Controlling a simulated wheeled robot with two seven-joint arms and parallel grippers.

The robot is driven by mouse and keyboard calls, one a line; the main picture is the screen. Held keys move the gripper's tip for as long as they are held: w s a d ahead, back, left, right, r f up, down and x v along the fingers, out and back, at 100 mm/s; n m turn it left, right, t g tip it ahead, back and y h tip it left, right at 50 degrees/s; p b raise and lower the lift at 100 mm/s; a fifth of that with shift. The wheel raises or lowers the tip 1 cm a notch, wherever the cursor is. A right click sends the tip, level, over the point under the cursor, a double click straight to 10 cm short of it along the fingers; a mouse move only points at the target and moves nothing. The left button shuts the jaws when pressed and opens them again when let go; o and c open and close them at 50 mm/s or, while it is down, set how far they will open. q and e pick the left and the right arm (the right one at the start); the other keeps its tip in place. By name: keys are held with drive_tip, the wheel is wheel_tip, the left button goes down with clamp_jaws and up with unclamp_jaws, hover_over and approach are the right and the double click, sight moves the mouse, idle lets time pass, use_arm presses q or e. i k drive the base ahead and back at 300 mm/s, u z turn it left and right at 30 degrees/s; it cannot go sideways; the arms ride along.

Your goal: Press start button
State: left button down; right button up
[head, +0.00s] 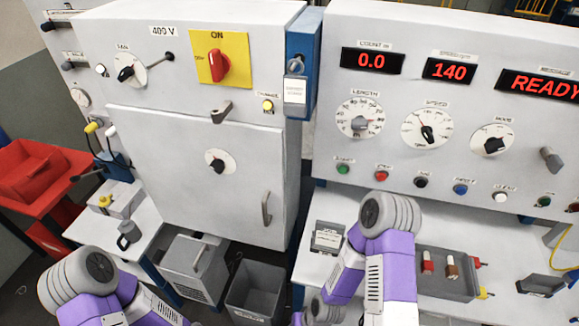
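A green push button (343,169) sits at the left end of the button row on the right-hand control panel (420,100); its small label is hard to read. A red button (382,175) is just right of it. A second green button (544,201) is at the far right of the panel. Purple and grey links of my two arms show along the bottom, one at the lower left and one below the panel. Neither gripper can be seen, and nothing visible touches the buttons.
The panel displays (448,70) read 0.0, 140 and READY above several dials. A grey cabinet (200,180) with a red switch (218,66) on yellow stands left. A tray with spools (446,270) lies on the white bench below the panel. A red bin (40,175) is far left.

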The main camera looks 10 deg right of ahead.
sight(342, 169)
drive_tip(key=u, duration=0.25)
drive_tip(key=k, duration=0.9)
drive_tip(key=z, duration=1.2)
drive_tip(key=i, duration=0.5)
drive_tip(key=u, duration=0.05)
